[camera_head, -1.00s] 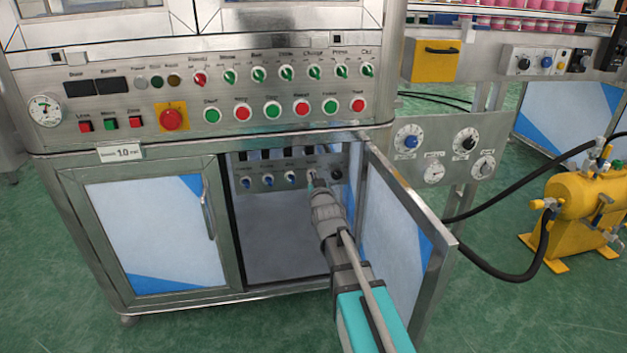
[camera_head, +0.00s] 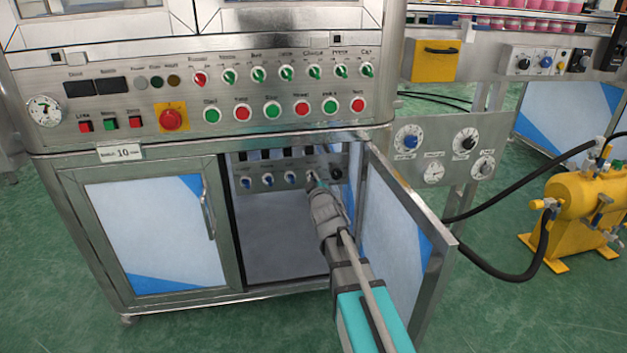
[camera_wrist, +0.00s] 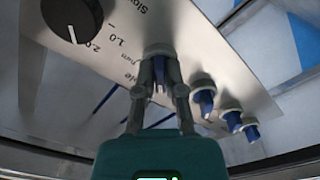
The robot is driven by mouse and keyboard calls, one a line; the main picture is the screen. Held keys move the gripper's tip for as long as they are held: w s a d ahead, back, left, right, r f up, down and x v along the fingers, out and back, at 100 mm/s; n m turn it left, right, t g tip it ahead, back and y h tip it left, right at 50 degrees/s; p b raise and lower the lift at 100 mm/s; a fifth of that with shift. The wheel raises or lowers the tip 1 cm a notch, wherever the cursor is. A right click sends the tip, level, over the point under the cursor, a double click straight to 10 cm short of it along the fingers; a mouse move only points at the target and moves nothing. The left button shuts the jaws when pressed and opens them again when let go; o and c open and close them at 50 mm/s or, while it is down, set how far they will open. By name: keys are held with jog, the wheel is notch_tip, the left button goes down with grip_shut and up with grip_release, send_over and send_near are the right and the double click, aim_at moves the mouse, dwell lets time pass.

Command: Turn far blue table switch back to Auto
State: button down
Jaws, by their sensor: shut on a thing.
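A row of blue switches sits on a grey panel (camera_head: 262,193) inside the open lower cabinet. The rightmost blue switch in the head view, beside a black dial (camera_head: 337,174), is at my gripper (camera_head: 313,181). In the wrist view my gripper (camera_wrist: 159,88) is shut on this blue switch (camera_wrist: 158,68), with one finger on each side. The fingers hide part of the switch and its label, so I cannot read its setting. The other blue switches (camera_wrist: 205,102) stand free beside it. The black dial (camera_wrist: 72,17) has a white pointer mark.
The open cabinet door (camera_head: 403,225) stands close to the right of my arm. The left door (camera_head: 155,235) is shut. Above is the main button panel (camera_head: 240,90). A yellow tank (camera_head: 580,220) with black hoses stands at the right.

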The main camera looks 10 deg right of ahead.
jog(key=shift+n, duration=0.3)
jog(key=c, duration=0.7)
grip_release()
jog(key=shift+c, duration=0.2)
jog(key=s, duration=0.7)
jog(key=shift+s, duration=0.25)
jog(key=shift+d+p, duration=0.1)
jog(key=shift+p, duration=0.2)
